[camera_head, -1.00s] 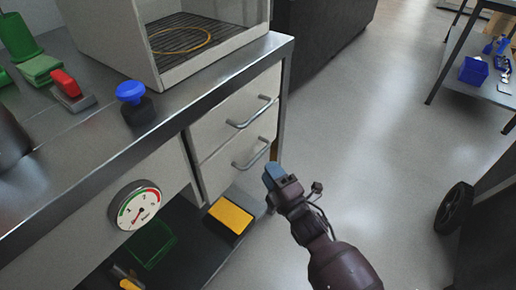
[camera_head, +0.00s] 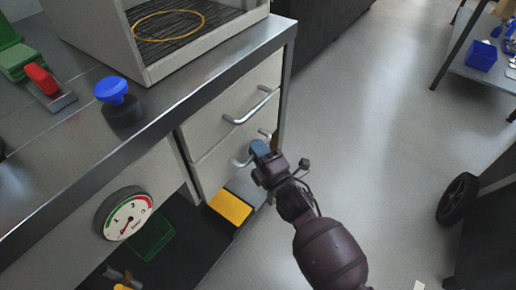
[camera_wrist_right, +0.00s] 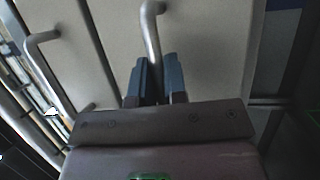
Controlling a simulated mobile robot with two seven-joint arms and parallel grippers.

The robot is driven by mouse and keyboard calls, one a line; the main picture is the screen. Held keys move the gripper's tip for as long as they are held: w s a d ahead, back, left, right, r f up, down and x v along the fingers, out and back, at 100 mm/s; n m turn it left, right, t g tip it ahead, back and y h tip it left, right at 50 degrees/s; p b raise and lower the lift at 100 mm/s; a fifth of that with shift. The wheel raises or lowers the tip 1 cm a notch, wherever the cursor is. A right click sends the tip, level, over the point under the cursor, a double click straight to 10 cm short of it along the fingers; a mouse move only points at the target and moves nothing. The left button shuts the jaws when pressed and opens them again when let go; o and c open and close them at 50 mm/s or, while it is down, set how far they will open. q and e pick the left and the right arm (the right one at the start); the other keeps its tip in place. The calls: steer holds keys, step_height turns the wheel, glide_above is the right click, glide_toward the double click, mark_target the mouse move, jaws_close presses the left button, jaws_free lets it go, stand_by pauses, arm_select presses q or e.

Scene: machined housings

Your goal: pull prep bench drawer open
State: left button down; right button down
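The prep bench (camera_head: 62,182) has two light grey drawers stacked at its right end, an upper drawer (camera_head: 228,112) and a lower drawer (camera_head: 211,172). Both look closed. The upper drawer's bar handle (camera_head: 252,106) is free. My right gripper (camera_head: 257,150) is at the lower drawer's handle (camera_head: 238,163) and hides its middle. In the right wrist view, the blue-grey fingers (camera_wrist_right: 157,82) stand on both sides of this handle (camera_wrist_right: 151,30), with hardly any gap, and look shut on it. The other handle (camera_wrist_right: 42,65) shows at left. My left gripper is not in view.
A yellow-topped block (camera_head: 230,208) sits on the lower shelf below the drawers. A dial gauge (camera_head: 126,214) is on the bench front. A blue-knobbed item (camera_head: 113,92) and an open-fronted cabinet (camera_head: 103,40) stand on top.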

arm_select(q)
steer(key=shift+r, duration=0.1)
arm_select(e)
steer(key=shift+d, duration=0.1)
